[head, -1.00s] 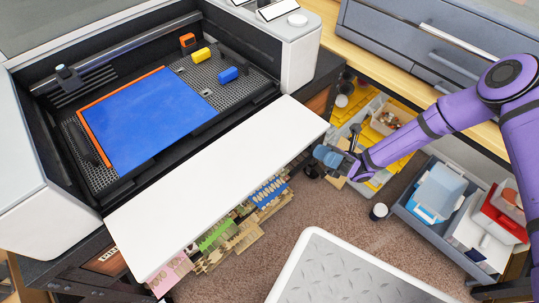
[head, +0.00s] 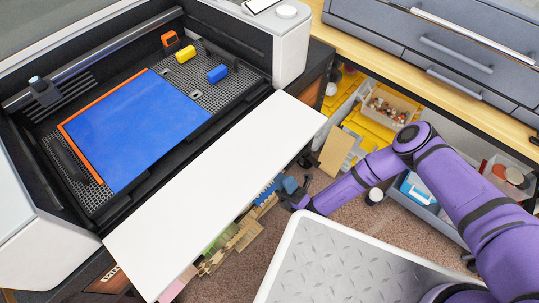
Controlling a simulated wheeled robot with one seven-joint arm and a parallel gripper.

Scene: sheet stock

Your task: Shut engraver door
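The engraver (head: 292,52) fills the upper left of the head view. Its door (head: 222,190) is a white flap, folded down and open, sticking out in front of the machine. A blue sheet (head: 135,128) lies on the honeycomb bed inside, with an orange strip along its left and top edges. My gripper (head: 284,190) is just off the front edge of the door, right of its middle, and looks lower than the flap. The fingers are small, dark and partly hidden, so I cannot tell their opening or any contact with the door.
A yellow block (head: 185,55), a blue block (head: 217,73) and an orange piece (head: 171,39) sit on the bed. A wooden bench with grey drawers (head: 430,45) stands right. Storage bins (head: 392,107) are beneath it. A white-rimmed metal plate surface (head: 340,262) is at the bottom.

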